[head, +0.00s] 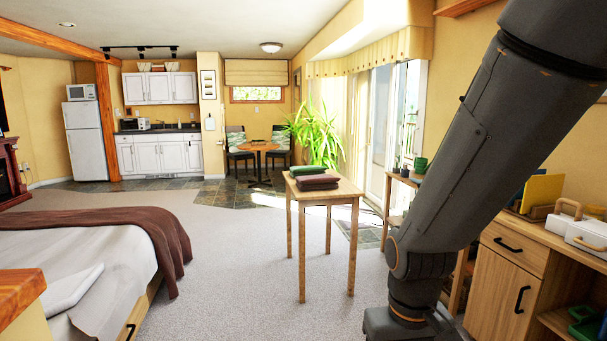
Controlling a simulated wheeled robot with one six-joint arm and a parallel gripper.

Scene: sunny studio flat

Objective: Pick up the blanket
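A brown blanket (165,235) lies draped over the foot of the bed (95,262) at the left, its edge hanging over the side. A folded green cloth (308,170) rests on top of a folded dark red-brown cloth (316,183) on a small wooden table (343,188) in the middle. Either folded cloth could also be a blanket; I cannot tell. My arm rises through the right side and leaves the picture at the top. My gripper is not in view.
Carpet (236,270) is clear between bed and table. A wooden cabinet (512,275) stands at the right, with a white box (588,237) on top. Behind the table are a large plant (318,135) and glass doors (380,130). A round table (259,147) with chairs stands farther back.

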